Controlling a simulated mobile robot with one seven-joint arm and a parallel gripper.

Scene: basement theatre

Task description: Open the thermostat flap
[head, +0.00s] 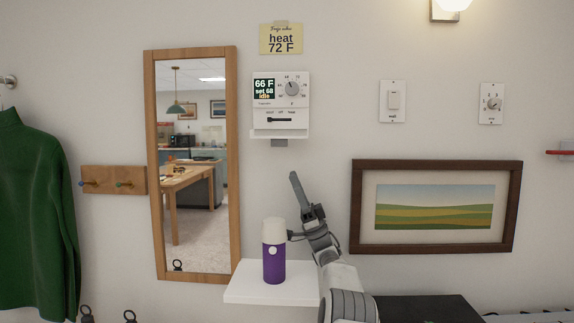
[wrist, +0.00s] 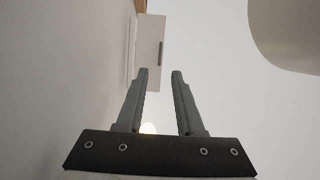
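The white thermostat (head: 281,90) is on the wall, its display reading 66 F, set 68, idle. Its dial and the slider below it are uncovered. The flap (head: 281,134) juts out from the thermostat's lower edge, about level, like a small shelf, so it stands lowered. A grey handle (head: 279,143) shows under it. In the wrist view the flap's pale underside (wrist: 150,40) with the dark handle (wrist: 161,51) lies beyond the fingertips. My gripper (head: 294,175) points up below the flap, apart from it. In the wrist view its fingers (wrist: 160,72) are spread with nothing between them.
A purple bottle with a white cap (head: 274,250) stands on a white shelf (head: 240,283), close beside my wrist. A wood-framed mirror (head: 233,165) is left; a framed landscape (head: 357,205) is right. A yellow note (head: 281,38) above the thermostat reads heat 72 F.

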